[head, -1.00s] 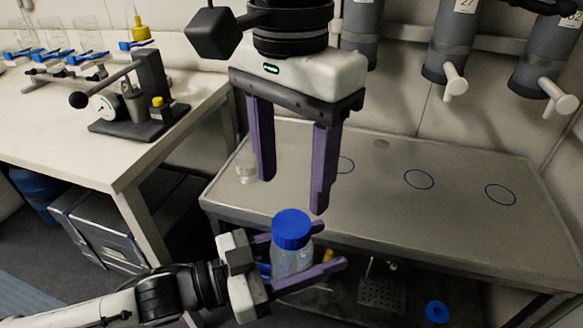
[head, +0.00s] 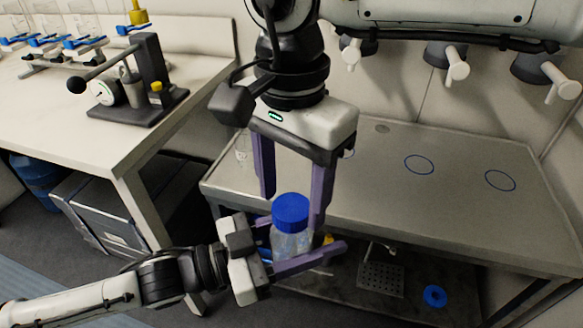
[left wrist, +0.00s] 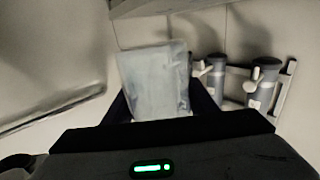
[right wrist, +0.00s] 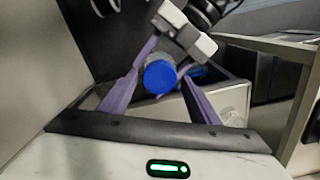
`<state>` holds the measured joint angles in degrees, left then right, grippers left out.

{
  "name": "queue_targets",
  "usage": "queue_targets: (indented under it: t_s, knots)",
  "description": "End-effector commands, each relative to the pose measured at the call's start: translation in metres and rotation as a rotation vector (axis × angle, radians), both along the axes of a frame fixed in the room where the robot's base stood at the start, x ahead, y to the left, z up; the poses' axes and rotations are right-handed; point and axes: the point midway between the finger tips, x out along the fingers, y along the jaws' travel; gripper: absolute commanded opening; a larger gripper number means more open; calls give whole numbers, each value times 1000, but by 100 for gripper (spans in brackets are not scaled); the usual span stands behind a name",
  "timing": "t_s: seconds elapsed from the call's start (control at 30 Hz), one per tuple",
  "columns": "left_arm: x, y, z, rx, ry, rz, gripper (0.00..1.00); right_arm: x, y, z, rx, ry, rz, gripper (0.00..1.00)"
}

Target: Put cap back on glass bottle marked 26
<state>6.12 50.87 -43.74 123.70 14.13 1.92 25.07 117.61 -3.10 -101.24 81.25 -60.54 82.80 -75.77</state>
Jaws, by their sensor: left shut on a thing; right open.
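A clear bottle (head: 290,246) with a blue cap (head: 291,212) on its top is upright in front of the bench. My left gripper (head: 332,241) is shut on the bottle's body. The bottle also shows between its fingers in the left wrist view (left wrist: 156,82). My right gripper (head: 294,198) points down from above, open. Its fingers are on either side of the cap, and I cannot tell if they touch it. The blue cap shows between them in the right wrist view (right wrist: 160,77). No number is legible on the bottle.
The grey bench (head: 460,220) is mostly clear, with blue circles marked on it. A clear vessel (head: 243,150) stands at its left end. A blue ring-like thing (head: 434,296) lies on the lower shelf. A press-like device (head: 135,95) stands on the left table.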

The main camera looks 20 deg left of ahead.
Motion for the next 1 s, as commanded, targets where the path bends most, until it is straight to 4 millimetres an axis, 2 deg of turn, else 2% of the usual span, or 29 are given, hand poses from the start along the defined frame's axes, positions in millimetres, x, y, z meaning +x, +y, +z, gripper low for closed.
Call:
queue_targets:
  t_s: [0.17, 0.47, 0.7, 0.87, 1.0]
  knots:
    - [0, 0, 2, -3, -4, -1, 0, 0, 0, -12, 0, -1, 1, 56]
    - [0, 0, 2, -3, -4, -1, 0, 0, 0, -14, 0, -1, 0, 56]
    - [0, 0, 2, -3, -4, -1, 0, 0, 0, -14, 1, 0, 1, 16]
    - [0, 0, 2, -3, -5, -1, 0, 0, 0, -14, 1, 0, -53, 14]
    - [0, 0, 2, -3, -5, -1, 0, 0, 0, -14, 0, 0, -281, 14]
